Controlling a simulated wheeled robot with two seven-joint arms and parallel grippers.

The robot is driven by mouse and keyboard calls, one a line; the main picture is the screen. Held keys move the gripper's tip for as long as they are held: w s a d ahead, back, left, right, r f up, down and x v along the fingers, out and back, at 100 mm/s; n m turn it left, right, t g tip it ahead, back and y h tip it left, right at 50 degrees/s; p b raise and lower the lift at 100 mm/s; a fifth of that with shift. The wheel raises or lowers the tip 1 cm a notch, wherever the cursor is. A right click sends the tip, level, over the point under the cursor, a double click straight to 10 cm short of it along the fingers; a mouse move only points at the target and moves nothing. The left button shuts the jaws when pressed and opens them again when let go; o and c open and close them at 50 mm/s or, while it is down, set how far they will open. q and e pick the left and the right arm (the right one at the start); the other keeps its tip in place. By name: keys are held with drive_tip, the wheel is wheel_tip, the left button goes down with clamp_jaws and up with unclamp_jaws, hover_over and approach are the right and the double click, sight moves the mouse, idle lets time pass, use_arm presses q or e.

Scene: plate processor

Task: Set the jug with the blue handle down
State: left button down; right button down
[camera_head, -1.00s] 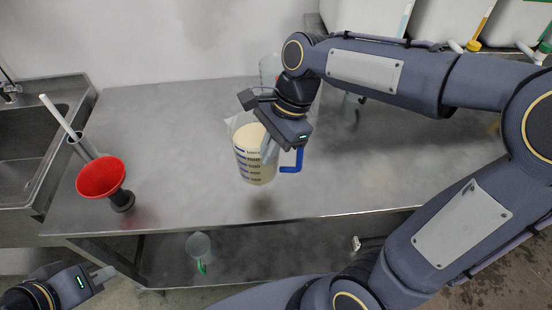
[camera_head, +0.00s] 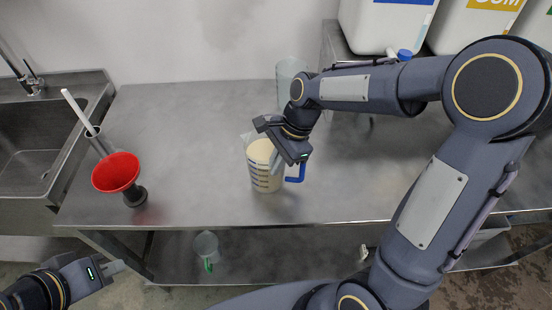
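The jug with the blue handle (camera_head: 261,176) is clear with blue markings and holds cream-coloured contents. It is upright over the front middle of the steel table (camera_head: 200,205), its blue handle (camera_head: 296,176) pointing right. Its base looks on or very close to the tabletop; contact cannot be made out for certain. My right gripper (camera_head: 277,160) comes down from above and is shut on the jug's upper right side, near the handle; one finger is partly hidden. My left gripper (camera_head: 118,267) is at the lower left, in front of the table and away from the jug; its finger gap is not clear.
A red funnel (camera_head: 116,171) on a dark base and a holder with a white rod (camera_head: 78,112) stand at the left, by the sink (camera_head: 35,150). A clear container (camera_head: 290,72) stands behind my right arm. A green-handled jug (camera_head: 205,245) is on the lower shelf.

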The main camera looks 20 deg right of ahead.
drive_tip(key=c, duration=2.1)
unclamp_jaws()
drive_tip(key=shift+f, duration=0.15)
drive_tip(key=o, duration=0.5)
